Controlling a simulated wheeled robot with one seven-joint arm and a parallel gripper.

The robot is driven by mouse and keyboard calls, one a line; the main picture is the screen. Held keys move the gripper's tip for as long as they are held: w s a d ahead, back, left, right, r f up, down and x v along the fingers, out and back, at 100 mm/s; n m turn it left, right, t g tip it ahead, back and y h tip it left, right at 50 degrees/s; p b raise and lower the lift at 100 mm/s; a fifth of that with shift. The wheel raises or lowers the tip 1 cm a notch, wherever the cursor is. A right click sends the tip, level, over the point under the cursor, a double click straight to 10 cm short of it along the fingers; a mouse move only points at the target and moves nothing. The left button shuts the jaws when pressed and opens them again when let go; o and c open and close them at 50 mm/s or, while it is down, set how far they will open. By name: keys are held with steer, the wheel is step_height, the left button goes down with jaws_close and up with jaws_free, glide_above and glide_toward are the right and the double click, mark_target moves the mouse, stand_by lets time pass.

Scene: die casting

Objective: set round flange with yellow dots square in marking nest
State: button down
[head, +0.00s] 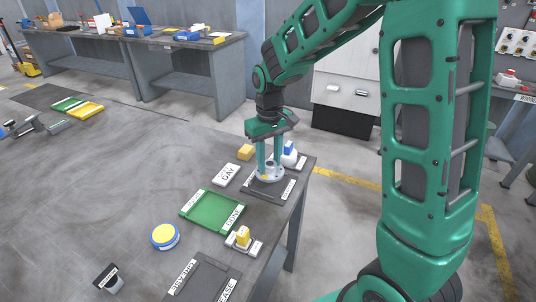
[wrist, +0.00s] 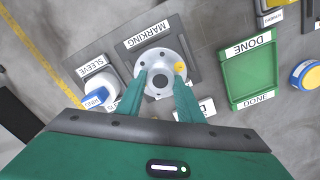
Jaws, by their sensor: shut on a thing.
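The round flange (head: 271,174) is a pale grey metal disc with a raised hub and holes around its rim. In the wrist view the flange (wrist: 151,59) shows one yellow dot on its right side. It is at the marking nest (wrist: 185,38), a dark plate labelled MARKING; the nest also shows in the head view (head: 262,193). My gripper (head: 269,164) points down, its two green fingers shut on the flange around the hub; they also show in the wrist view (wrist: 161,80). The flange's underside is hidden, so I cannot tell whether it is fully seated.
A green DONE tray (head: 190,213) lies nearer on the table, with a white label card (head: 227,174) beyond it. A yellow-and-blue round tin (head: 165,236) is at the front.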

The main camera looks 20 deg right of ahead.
steer(key=shift+f, duration=1.55)
steer(key=shift+s+f, duration=0.1)
steer(key=shift+f, duration=0.4)
stand_by(1.7)
steer(key=c, duration=0.8)
jaws_free()
steer(key=shift+r, duration=4)
